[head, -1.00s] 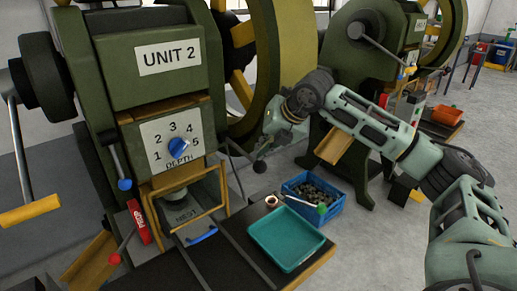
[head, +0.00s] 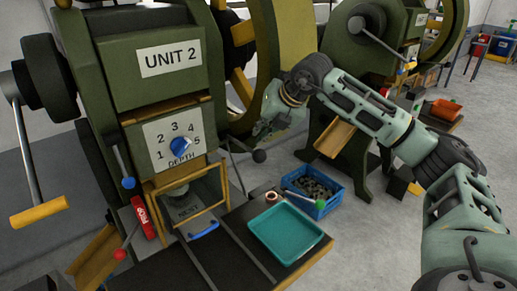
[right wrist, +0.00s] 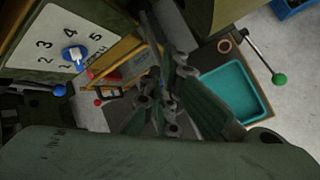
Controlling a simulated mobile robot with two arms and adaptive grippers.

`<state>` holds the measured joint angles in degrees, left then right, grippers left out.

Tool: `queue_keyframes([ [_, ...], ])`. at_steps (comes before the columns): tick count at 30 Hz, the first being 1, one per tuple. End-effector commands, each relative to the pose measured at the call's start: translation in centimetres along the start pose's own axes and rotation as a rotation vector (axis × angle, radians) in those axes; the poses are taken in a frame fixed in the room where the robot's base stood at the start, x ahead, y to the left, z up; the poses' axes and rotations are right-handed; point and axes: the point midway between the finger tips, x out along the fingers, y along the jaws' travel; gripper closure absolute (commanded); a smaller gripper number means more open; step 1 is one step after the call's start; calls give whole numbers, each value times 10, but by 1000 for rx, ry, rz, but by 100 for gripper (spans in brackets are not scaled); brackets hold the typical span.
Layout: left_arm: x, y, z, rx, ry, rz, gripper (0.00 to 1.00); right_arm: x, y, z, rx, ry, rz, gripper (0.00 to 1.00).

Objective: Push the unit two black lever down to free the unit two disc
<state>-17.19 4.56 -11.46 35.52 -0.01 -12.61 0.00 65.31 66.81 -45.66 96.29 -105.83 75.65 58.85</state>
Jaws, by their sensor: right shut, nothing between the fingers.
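The green press marked UNIT 2 (head: 168,57) stands at left in the head view. A thin lever with a black ball knob (head: 259,156) sticks out at its right side. My right gripper (head: 260,133) is shut and empty beside the press, just above this knob; I cannot tell whether they touch. In the right wrist view its fingers (right wrist: 163,100) are dark and close together. A round grey part (head: 175,189) shows behind the yellow guard frame, above the plate marked NEST (head: 187,212); whether it is the disc is unclear. My left gripper is not in view.
A teal tray (head: 290,259) and a small copper ring (head: 272,197) lie on the dark bench. A green-knobbed rod (head: 303,196) passes before a blue crate (head: 335,204) of dark pieces.

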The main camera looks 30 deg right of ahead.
Motion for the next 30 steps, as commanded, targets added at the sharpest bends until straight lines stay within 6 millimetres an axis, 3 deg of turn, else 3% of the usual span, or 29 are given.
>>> queue_keyframes([
  [5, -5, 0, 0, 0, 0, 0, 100, -4, 3, 3, 0, -1, 1, 100],
  [18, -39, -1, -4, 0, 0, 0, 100, -34, 25, 24, 1, 0, 1, 100],
  [30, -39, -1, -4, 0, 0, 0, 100, -35, 25, 25, 0, 0, 0, 100],
])
